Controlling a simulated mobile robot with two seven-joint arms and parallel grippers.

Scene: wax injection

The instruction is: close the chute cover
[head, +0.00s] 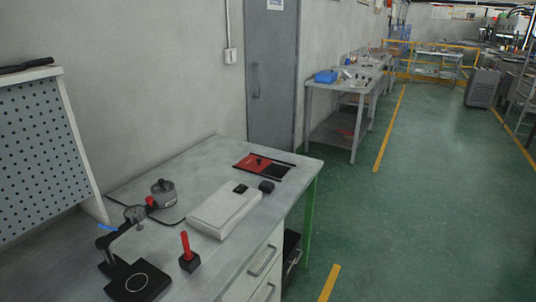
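The chute cover looks to be the red plate (249,165) with a small black knob, lying at the far end of the grey workbench. It sits between two black rails. A dark opening (275,171) shows beside it on the right, so the cover is not over that part. Neither of my grippers is in the view.
On the grey workbench (215,155) are a pale flat box (224,211), small black blocks (266,186), a grey pot (163,193), a black stand (138,282) and a red-handled tool (187,251). A perforated panel (42,147) stands left. Green floor (440,200) is open on the right.

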